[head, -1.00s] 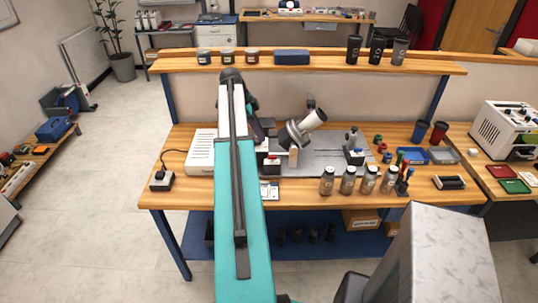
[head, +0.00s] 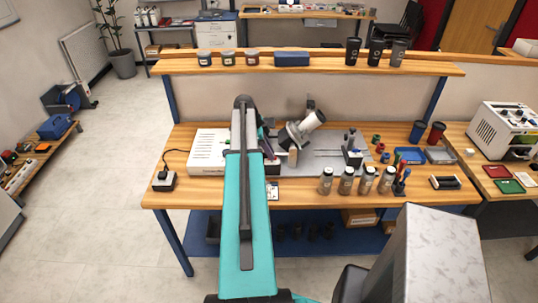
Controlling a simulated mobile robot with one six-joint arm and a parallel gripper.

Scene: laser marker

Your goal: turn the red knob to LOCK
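My teal arm reaches over the workbench. Its dark end section, with my gripper (head: 266,148), shows only in part behind the forearm, beside the fixture at the bench middle. The fingers cannot be made out. A tilted white cylinder on a dark round mount (head: 301,130) stands just right of it on a grey plate (head: 325,158). A small white block with a dark top and a trace of red (head: 272,166) sits close below the gripper. I cannot clearly make out the red knob or its LOCK mark; my arm covers part of that area.
A white slotted box (head: 206,150) stands left of my arm, with a small switch box (head: 164,181) beside it. Several jars (head: 346,181) line the bench's front right. A blue tray (head: 410,155) and small red and green parts (head: 381,150) lie farther right.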

